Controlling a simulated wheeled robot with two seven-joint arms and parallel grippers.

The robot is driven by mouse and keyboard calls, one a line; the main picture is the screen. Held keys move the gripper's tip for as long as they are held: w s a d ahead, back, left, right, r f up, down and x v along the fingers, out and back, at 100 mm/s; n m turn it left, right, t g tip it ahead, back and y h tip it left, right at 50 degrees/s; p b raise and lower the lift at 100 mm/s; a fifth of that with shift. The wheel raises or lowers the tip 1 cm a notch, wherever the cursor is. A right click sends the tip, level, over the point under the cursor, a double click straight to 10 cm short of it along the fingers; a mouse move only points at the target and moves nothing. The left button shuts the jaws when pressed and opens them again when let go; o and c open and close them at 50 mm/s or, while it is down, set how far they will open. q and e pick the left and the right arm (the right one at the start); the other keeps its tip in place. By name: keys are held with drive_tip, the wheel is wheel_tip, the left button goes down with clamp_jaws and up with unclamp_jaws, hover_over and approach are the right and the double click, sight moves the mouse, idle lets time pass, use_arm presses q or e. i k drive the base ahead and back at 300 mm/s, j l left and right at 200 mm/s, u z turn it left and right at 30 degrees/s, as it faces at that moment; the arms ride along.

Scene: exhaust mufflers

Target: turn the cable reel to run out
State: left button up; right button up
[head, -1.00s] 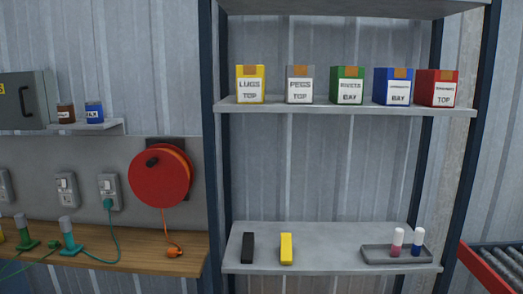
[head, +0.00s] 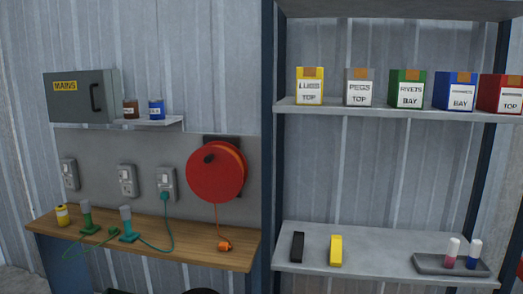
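The cable reel (head: 216,172) is a red disc with a dark knob (head: 209,158) near its upper left. It is mounted on a dark bracket on the grey wall panel above the wooden bench. An orange cable hangs from it, and its orange plug (head: 225,246) rests on the bench top. Neither gripper can be made out. Dark rounded shapes at the bottom edge, below the bench, are too cut off to identify.
A grey mains box (head: 82,96) and two jars stand above. A shelf rack (head: 375,262) with coloured boxes stands right of the bench.

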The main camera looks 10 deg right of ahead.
sight(217, 172)
drive_tip(key=i+j, duration=0.15)
drive_tip(key=i, duration=0.5)
drive_tip(key=i+j, duration=0.15)
drive_tip(key=i, duration=0.5)
drive_tip(key=i+z, duration=0.1)
drive_tip(key=z, duration=1.25)
